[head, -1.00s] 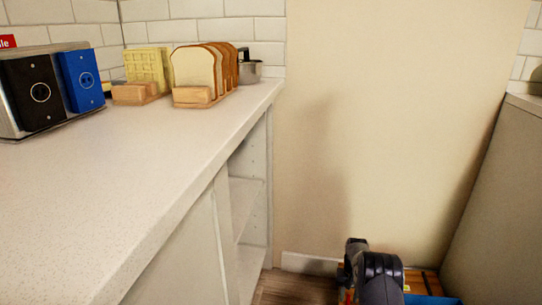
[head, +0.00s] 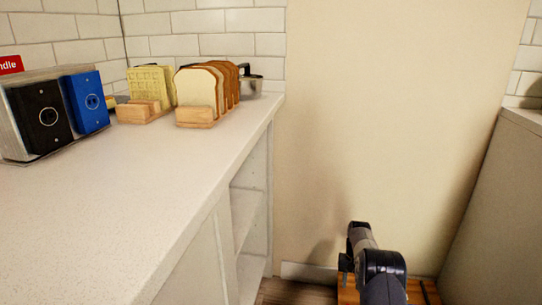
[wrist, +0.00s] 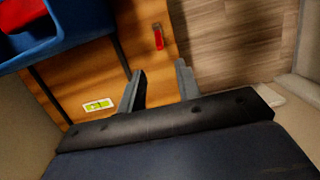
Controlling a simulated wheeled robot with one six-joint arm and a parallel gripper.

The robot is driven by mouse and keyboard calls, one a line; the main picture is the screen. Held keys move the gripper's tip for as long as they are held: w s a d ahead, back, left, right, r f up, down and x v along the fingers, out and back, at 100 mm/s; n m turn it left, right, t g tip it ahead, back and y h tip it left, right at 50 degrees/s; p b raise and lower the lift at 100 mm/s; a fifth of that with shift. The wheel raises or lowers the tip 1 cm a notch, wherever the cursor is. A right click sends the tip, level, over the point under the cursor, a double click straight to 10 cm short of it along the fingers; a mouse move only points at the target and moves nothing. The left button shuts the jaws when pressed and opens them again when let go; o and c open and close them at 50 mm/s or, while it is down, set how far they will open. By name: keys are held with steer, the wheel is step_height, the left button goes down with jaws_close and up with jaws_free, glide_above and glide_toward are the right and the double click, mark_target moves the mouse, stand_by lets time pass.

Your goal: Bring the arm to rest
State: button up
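My arm shows at the bottom of the head view, dark and bent, in front of the bare beige wall (head: 400,120). My gripper's fingertips cannot be made out there. In the wrist view my gripper (wrist: 160,80) has its two grey fingers spread apart, with nothing between them. They point over an orange wooden surface (wrist: 85,60) and the edge of the brown plank floor (wrist: 225,40).
A pale counter (head: 130,190) on the left holds black and blue boxes (head: 85,103), waffles (head: 150,85), bread slices (head: 197,92) and a metal pot (head: 250,85). A blue bin (wrist: 75,25) with something red inside is upper left in the wrist view.

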mark_target(348, 304)
steer(key=f+b, duration=0.1)
steer(key=f, duration=0.2)
steer(key=s+f+b, duration=0.1)
steer(key=f, duration=0.2)
steer(key=s+f+b, duration=0.1)
steer(key=f, duration=0.3)
steer(key=shift+a, duration=0.1)
steer(key=shift+f, duration=0.3)
steer(key=shift+s+r+t, duration=0.2)
steer(key=shift+s+t, duration=0.05)
steer(key=shift+t, duration=0.15)
steer(key=shift+s+a+t, duration=0.1)
steer(key=shift+s+t, duration=0.05)
steer(key=shift+t, duration=0.15)
